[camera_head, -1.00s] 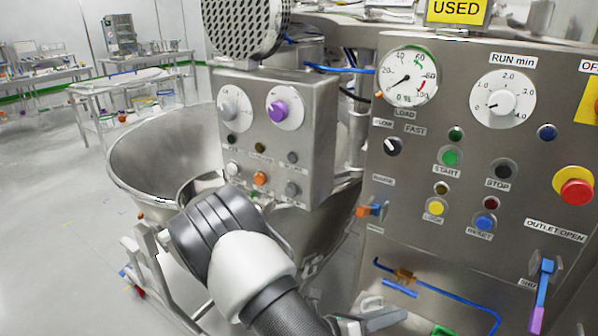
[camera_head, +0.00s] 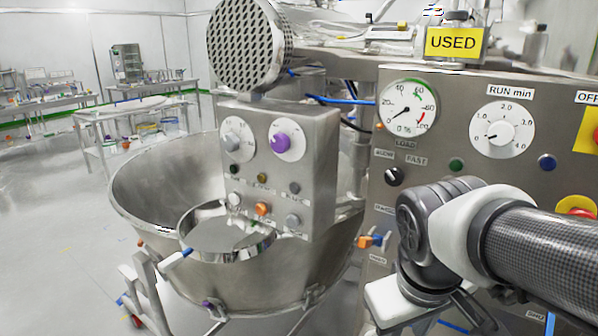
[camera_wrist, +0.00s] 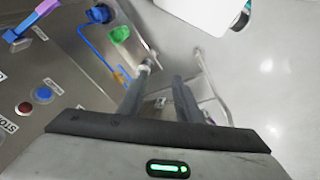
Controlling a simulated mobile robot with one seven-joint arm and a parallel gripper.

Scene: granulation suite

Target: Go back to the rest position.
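My gripper (camera_wrist: 162,75) shows in the wrist view with its two dark fingers apart and nothing between them. Beyond the fingers are the panel's lower edge and the floor. In the head view my arm reaches in from the right in front of the steel control panel (camera_head: 430,150), with its hand low and pointing down. The fingertips are not clear there. The arm hides the panel's lower middle, including most of its button rows.
A large steel bowl (camera_head: 150,185) with a round opening stands left of the panel. A smaller control box (camera_head: 315,160) hangs over it. A blue bent handle (camera_wrist: 95,45) and a green part (camera_wrist: 120,34) are close to my gripper. Floor (camera_head: 60,230) at left is clear.

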